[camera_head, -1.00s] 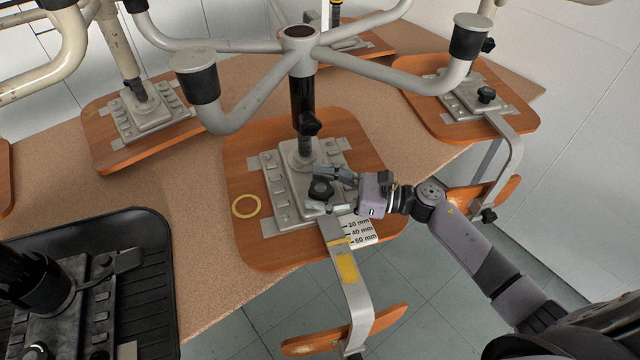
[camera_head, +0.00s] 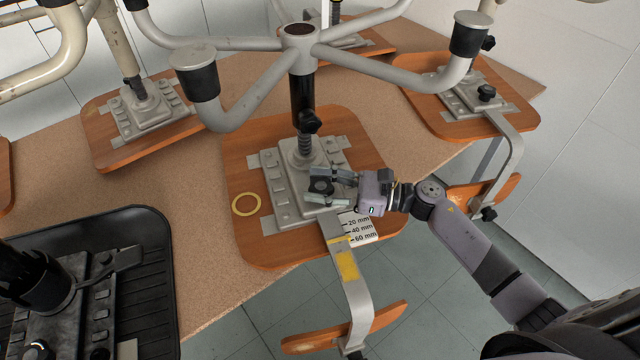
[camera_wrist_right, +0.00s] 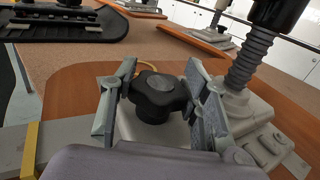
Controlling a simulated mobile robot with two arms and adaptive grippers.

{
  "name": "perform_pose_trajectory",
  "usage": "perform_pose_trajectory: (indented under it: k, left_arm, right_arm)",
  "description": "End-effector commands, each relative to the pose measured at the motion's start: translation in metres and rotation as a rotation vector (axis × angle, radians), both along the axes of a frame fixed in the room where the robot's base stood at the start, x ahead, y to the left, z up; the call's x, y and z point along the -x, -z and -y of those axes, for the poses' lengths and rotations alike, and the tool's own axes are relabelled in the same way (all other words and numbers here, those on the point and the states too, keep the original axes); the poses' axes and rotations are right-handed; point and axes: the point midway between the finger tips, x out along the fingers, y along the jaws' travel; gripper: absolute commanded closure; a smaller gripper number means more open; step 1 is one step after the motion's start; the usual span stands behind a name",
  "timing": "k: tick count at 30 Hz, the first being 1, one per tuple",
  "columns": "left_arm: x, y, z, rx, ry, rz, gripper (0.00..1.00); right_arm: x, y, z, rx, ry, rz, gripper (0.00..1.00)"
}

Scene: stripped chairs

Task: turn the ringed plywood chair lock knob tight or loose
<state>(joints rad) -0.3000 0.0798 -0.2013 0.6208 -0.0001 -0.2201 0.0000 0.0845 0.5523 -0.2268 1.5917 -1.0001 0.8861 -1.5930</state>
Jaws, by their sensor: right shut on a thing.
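The ringed plywood chair (camera_head: 245,165) lies upside down on the table, with a yellow ring (camera_head: 246,205) on the left part of its seat underside. Its black lobed lock knob (camera_head: 321,187) sits on the grey mechanism plate (camera_head: 280,200), beside the central post. My right gripper (camera_head: 327,186) comes in from the right and is shut on the knob, one finger on each side. In the right wrist view the knob (camera_wrist_right: 157,92) stands between the two finger pads, its top uncovered. My left gripper is not in view.
A bracket (camera_head: 345,265) with yellow tape and a millimetre scale (camera_head: 361,229) runs over the table edge to the backrest. The chair's base legs (camera_head: 385,66) spread above and behind. A black chair (camera_head: 130,270) lies at left; other plywood chairs stand behind.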

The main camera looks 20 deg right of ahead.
Motion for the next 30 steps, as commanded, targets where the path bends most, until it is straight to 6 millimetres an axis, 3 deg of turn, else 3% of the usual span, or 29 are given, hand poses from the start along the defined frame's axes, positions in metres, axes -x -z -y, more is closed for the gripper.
perform_pose_trajectory:
  k: [8,30]
  left_arm:
    - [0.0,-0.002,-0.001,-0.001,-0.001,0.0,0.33]
    - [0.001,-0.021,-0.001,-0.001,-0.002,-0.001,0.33]
  right_arm:
    - [0.001,0.0,0.0,0.0,0.053,-0.001,0.86]
    - [0.0,-0.001,0.0,-0.003,0.488,-0.002,0.86]
